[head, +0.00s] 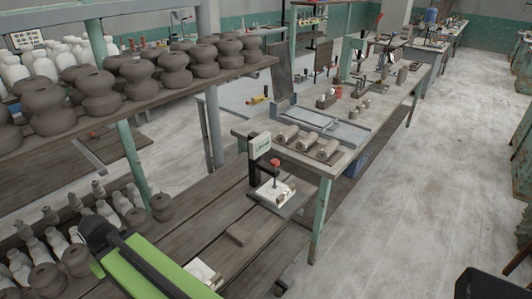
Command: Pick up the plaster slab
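I cannot tell for sure which thing is the plaster slab. A flat white piece (204,269) lies on the dark wooden bench at the bottom, partly cut off by a green and black body in front of it. Another white piece (266,193) with something small and brown on it lies on the base of a small stand with a red knob. I see no gripper fingers in the head view.
Shelves of dark clay vessels (97,92) stand at left, with smaller bottles below. A long table (345,150) with several clay rolls and a grey frame runs to the back. The pale floor (420,200) at right is clear. A dark object (478,285) fills the bottom right corner.

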